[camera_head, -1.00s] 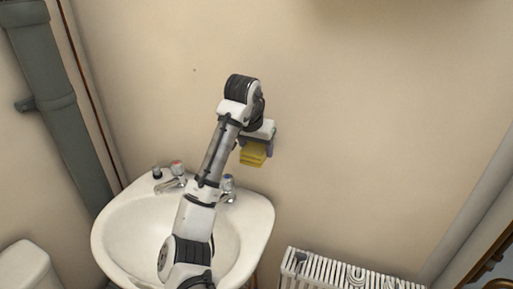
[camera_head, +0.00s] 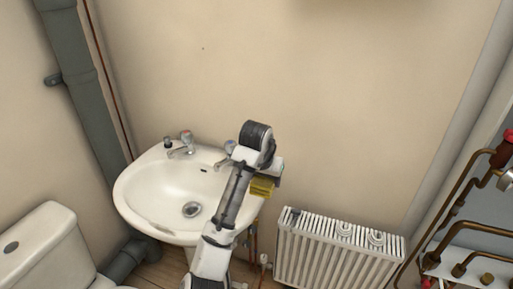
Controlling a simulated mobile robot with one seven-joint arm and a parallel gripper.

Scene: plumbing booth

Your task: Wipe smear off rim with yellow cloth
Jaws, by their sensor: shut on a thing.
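My gripper (camera_head: 268,178) is shut on the yellow cloth (camera_head: 262,188), which hangs below the jaws as a folded block. Gripper and cloth show at the right side of the white washbasin (camera_head: 136,186), by its right rim. I cannot tell whether the cloth touches the rim. A faint greyish mark (camera_head: 165,226) shows along the front left rim and may be the smear. My arm covers the basin's front right part.
Two taps stand at the basin's back, the left one (camera_head: 182,146) clear and the right one (camera_head: 226,158) partly behind my arm. A white radiator (camera_head: 335,255) is at right, with copper pipes (camera_head: 465,205) beyond. A toilet (camera_head: 45,240) is at lower left.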

